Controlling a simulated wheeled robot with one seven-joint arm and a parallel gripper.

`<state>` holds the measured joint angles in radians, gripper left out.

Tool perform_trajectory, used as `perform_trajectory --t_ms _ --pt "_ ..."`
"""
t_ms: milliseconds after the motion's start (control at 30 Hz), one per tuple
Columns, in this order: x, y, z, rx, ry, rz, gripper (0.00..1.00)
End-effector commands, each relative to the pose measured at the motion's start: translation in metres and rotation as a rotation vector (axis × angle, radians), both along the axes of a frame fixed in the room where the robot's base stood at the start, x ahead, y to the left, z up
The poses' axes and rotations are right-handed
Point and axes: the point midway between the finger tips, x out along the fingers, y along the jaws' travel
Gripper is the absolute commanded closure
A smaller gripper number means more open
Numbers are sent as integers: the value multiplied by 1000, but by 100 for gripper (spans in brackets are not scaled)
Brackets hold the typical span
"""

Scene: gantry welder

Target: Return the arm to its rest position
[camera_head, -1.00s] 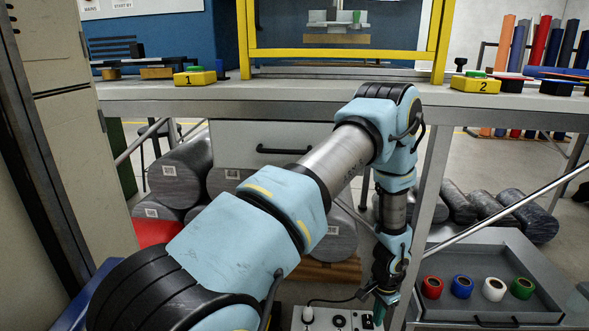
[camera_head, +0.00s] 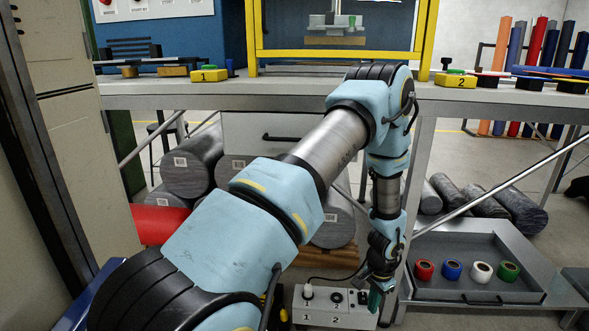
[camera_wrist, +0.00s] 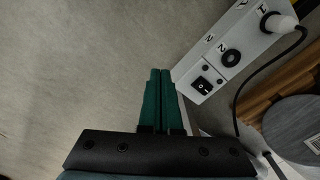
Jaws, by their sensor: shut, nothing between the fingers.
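My arm reaches forward from the lower left in the head view, bends at the elbow near the table edge, and hangs down. My gripper (camera_head: 374,300) points down beside a white control box (camera_head: 318,308) with sockets. In the wrist view, my gripper's green fingers (camera_wrist: 160,88) are together with nothing between them. The control box (camera_wrist: 222,52) there is just right of the fingertips, with a black switch, a black round socket and a plugged white connector. I cannot tell whether the fingers touch it.
A grey table (camera_head: 200,97) with a yellow-framed machine (camera_head: 340,55) stands ahead. Yellow button boxes 1 (camera_head: 209,75) and 2 (camera_head: 455,80) sit on it. A grey drawer (camera_head: 520,290) holds coloured rolls at right. Grey-wrapped cylinders (camera_head: 190,165) lie under the table. A tall cabinet (camera_head: 75,120) stands left.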

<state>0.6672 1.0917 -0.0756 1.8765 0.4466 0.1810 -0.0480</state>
Motion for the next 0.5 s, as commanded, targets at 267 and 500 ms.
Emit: perform_trajectory --t_ms 267,500 --pt "24 33 54 -2 -24 118 100" --pt "42 91 131 -8 -54 303 100"
